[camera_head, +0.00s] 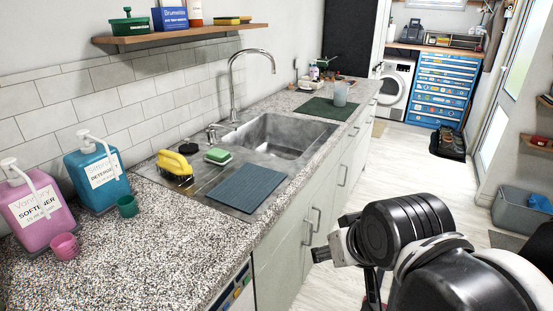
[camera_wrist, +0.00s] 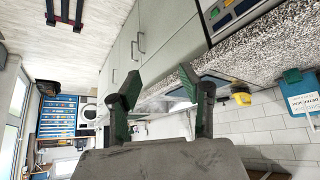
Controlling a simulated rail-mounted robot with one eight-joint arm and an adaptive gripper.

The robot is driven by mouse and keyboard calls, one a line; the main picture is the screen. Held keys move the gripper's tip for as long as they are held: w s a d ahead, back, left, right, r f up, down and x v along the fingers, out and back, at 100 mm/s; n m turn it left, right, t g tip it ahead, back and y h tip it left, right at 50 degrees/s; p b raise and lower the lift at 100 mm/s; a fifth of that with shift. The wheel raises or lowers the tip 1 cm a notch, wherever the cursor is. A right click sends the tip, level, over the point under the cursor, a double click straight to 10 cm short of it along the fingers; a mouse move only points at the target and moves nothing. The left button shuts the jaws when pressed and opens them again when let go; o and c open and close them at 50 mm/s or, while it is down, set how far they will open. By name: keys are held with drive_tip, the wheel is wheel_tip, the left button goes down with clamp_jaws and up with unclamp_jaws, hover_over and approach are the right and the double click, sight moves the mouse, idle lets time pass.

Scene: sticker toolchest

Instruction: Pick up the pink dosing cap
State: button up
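The pink dosing cap (camera_head: 65,246) stands on the speckled countertop at the lower left of the head view, in front of the pink softener jug (camera_head: 38,212). It looks like a small cup with a handle. I do not see it in the wrist view. My gripper (camera_wrist: 157,84) is open in the wrist view, with two green-padded fingers spread apart and nothing between them. In the head view my arm is at the lower right, in front of the cabinets and well away from the cap. The gripper's fingers are hard to make out there.
A teal detergent jug (camera_head: 97,178) and a green cap (camera_head: 127,206) stand close to the right of the pink cap. A yellow brush (camera_head: 175,166), a green sponge (camera_head: 218,155) and a blue mat (camera_head: 246,187) lie by the sink (camera_head: 275,136). The front counter is clear.

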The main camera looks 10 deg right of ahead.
drive_tip(key=shift+o, duration=0.2)
drive_tip(key=o, duration=0.5)
drive_tip(key=shift+o, duration=0.2)
